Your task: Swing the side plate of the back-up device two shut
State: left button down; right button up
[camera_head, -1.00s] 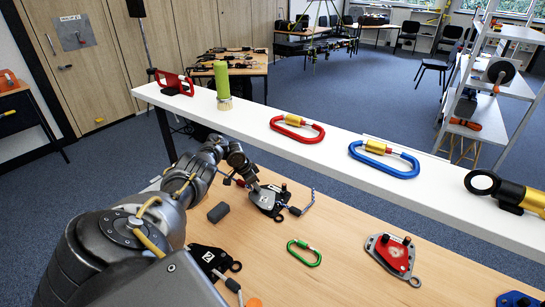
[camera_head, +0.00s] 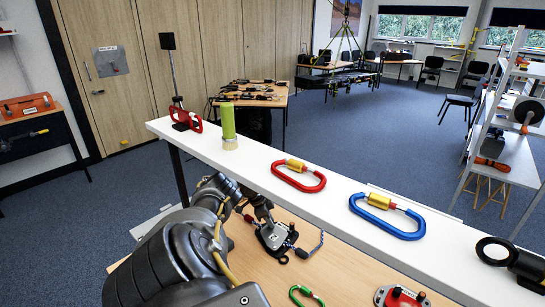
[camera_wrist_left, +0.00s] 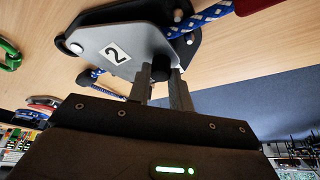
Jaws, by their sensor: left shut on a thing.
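The back-up device two (camera_head: 274,237) lies on the wooden table at the far end of my left arm. In the left wrist view its grey side plate (camera_wrist_left: 100,40) bears a white label with a 2, and a dark plate shows beside it. A blue-and-white rope (camera_wrist_left: 205,17) runs at the device. My left gripper (camera_head: 266,219) is at the device, and in the left wrist view its fingers (camera_wrist_left: 162,82) are shut on a black knob (camera_wrist_left: 160,68) at the plate's edge. How far the side plate stands open is hard to tell. My right gripper is not in view.
A white raised shelf (camera_head: 340,210) runs behind the device, with red (camera_head: 299,176) and blue (camera_head: 387,216) carabiners and a green-topped brush (camera_head: 229,125). A green carabiner (camera_head: 306,297) and a red device (camera_head: 400,298) lie on the table's near part.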

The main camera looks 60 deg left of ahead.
pick_arm(q)
jog(key=c, duration=1.3)
grip_release()
jog(key=shift+w, duration=0.1)
jog(key=shift+o, duration=0.2)
jog(key=p+v, duration=0.2)
jog(key=v, duration=0.4)
jog(key=shift+v, duration=0.8)
